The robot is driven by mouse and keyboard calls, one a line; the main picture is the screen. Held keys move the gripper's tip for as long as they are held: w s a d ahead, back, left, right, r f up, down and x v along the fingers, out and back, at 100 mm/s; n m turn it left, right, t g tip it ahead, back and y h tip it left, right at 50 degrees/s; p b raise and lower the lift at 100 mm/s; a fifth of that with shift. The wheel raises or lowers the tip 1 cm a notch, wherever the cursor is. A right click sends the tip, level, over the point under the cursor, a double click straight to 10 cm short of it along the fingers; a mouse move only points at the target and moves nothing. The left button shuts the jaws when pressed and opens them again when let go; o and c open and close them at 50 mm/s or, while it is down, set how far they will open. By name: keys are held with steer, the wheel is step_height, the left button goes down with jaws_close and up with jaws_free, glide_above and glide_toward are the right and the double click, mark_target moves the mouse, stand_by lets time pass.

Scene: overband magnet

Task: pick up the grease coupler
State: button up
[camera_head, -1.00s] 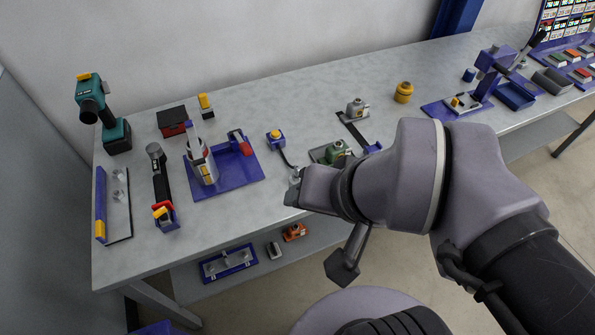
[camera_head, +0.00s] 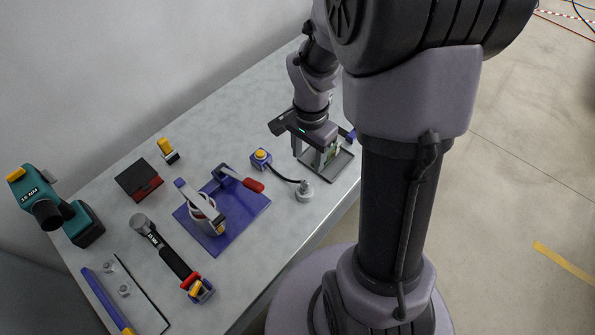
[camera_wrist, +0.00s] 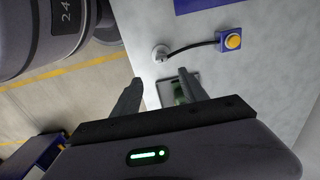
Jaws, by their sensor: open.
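A small green part, partly hidden, sits in a shallow grey tray (camera_head: 341,167) near the front edge of the workbench; I cannot tell for sure that it is the grease coupler. My gripper (camera_head: 314,163) is open and points down over the tray. In the wrist view my gripper (camera_wrist: 160,78) has its fingers spread, with the green part (camera_wrist: 179,93) beside the right finger. I see nothing held between the fingers. A grey round fitting (camera_head: 305,191) on a black hose stands left of the tray.
The hose runs to a blue box with a yellow button (camera_head: 261,158). Left of it are a blue stand (camera_head: 245,222), a black and red tool (camera_head: 165,250), a red and black box (camera_head: 138,180) and a teal drill (camera_head: 42,203). My arm hides the bench's right part.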

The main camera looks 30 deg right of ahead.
steer(key=b, duration=0.2)
glide_above(305, 181)
steer(key=f, duration=0.6)
steer(key=shift+s+d+f, duration=0.1)
steer(key=shift+d+f, duration=0.1)
steer(key=shift+f, duration=0.15)
steer(key=f+b, duration=0.1)
steer(key=f, duration=0.1)
steer(key=f+b, duration=0.1)
steer(key=f, duration=0.2)
steer(key=shift+a+f+b, duration=0.2)
steer(key=shift+f+b, duration=0.1)
steer(key=shift+f, duration=0.05)
steer(key=shift+r, duration=0.15)
jaws_close()
